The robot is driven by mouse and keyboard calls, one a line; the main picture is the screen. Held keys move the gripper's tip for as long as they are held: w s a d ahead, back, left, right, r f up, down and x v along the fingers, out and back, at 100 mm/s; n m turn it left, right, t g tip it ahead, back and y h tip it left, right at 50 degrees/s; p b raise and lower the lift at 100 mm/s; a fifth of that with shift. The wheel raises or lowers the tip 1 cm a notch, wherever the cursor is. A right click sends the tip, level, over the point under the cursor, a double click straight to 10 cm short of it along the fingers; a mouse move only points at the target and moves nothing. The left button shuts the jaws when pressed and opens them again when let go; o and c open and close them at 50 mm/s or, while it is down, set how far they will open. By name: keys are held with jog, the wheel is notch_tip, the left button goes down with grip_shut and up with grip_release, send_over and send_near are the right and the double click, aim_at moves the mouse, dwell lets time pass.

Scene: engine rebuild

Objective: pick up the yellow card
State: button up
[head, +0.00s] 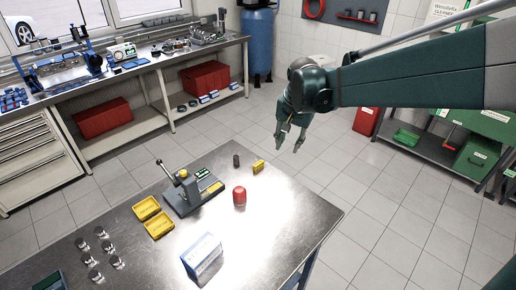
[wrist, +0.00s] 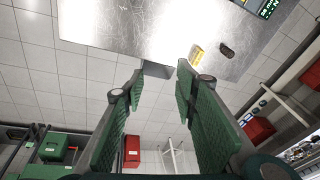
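The yellow card (head: 258,166) is a small yellow piece near the far edge of the metal table (head: 290,215). In the wrist view the yellow card (wrist: 196,55) shows pale markings and lies just beyond the tip of the right finger. My gripper (head: 291,145) hangs in the air to the right of the card and higher than it, past the table's far edge in the picture. In the wrist view my gripper (wrist: 158,75) has its two green fingers spread apart with nothing between them. It does not touch the card.
A small dark cylinder (head: 236,160) stands left of the card. A red cylindrical part (head: 239,196) stands nearer. A press-like fixture (head: 190,190), yellow trays (head: 146,208), a blue-white box (head: 202,258) and several metal pistons (head: 95,275) are also on the table. The right side is clear.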

jog(key=w+a+f+m+g+p, duration=0.1)
jog(key=w+a+f+m+p, duration=0.1)
jog(key=w+a+f, duration=0.45)
jog(key=m+g, duration=0.1)
jog(key=g, duration=0.1)
send_over(258, 163)
jog(key=f, duration=0.9)
jog(key=shift+s+d+f+p, duration=0.1)
jog(key=shift+d+p, duration=0.2)
jog(key=shift+p, duration=0.1)
jog(key=shift+a+f+m, duration=0.25)
jog(key=shift+f+m, duration=0.05)
jog(key=shift+f, duration=0.2)
jog(key=shift+f, duration=1.25)
jog(key=shift+f, duration=2.6)
jog(key=c, duration=0.9)
